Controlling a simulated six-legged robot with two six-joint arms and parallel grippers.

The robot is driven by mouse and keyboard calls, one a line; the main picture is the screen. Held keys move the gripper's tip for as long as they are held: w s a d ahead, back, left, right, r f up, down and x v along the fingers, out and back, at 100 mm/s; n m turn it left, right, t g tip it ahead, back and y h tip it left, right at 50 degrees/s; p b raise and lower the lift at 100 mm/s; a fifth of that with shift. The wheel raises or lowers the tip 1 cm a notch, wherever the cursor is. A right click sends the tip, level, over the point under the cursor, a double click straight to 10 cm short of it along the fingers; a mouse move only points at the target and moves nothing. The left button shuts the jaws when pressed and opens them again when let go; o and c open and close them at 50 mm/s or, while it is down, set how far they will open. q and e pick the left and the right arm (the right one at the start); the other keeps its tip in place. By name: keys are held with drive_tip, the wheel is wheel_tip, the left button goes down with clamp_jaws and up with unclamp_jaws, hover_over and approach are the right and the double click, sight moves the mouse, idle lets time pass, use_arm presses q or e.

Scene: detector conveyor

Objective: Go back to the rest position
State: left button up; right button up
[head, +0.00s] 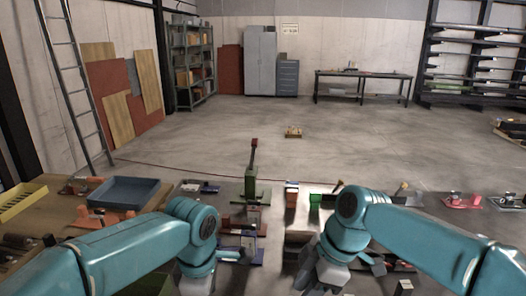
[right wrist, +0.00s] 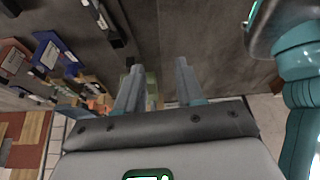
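My right gripper (right wrist: 160,85) shows in the right wrist view with its two grey fingers spread apart and nothing held between them. In the head view the right arm bends down at the lower middle and its grey end (head: 326,274) hangs over the near work area. My left arm comes in from the left and bends down, and its grey end (head: 196,285) is at the bottom edge. The left fingers cannot be made out there. Both arms are folded low, with their ends apart from each other.
A blue tray (head: 123,192) and a yellow bin (head: 20,202) stand at the left. A green post with a red top (head: 252,170) rises in the middle. Several small parts lie around the arms. The concrete floor beyond is mostly clear, with a small wooden item (head: 293,132).

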use_arm(q)
wheel_tip(320, 180, down, 16)
drive_tip(key=s+d+m+h, duration=0.2)
drive_tip(key=s+m, duration=0.1)
drive_tip(key=m, duration=0.3)
use_arm(e)
wheel_tip(320, 180, down, 18)
drive_tip(key=d+m, duration=0.2)
drive_tip(key=m, duration=0.5)
drive_tip(key=s+d+f+m, duration=0.1)
drive_tip(key=s+f+m, duration=0.6)
drive_tip(key=f, duration=0.6)
use_arm(q)
drive_tip(key=s+a+f+m+h, duration=0.2)
drive_tip(key=s+f+m, duration=0.8)
drive_tip(key=s+f, duration=0.75)
use_arm(e)
drive_tip(key=s+d+f+m, duration=0.1)
drive_tip(key=s+f+m, duration=0.55)
drive_tip(key=s, duration=0.65)
use_arm(q)
wheel_tip(320, 180, down, 11)
drive_tip(key=b, duration=1)
drive_tip(key=shift+w+r, duration=0.2)
drive_tip(key=shift+w, duration=0.1)
use_arm(e)
wheel_tip(320, 180, down, 10)
drive_tip(key=shift+f, duration=0.2)
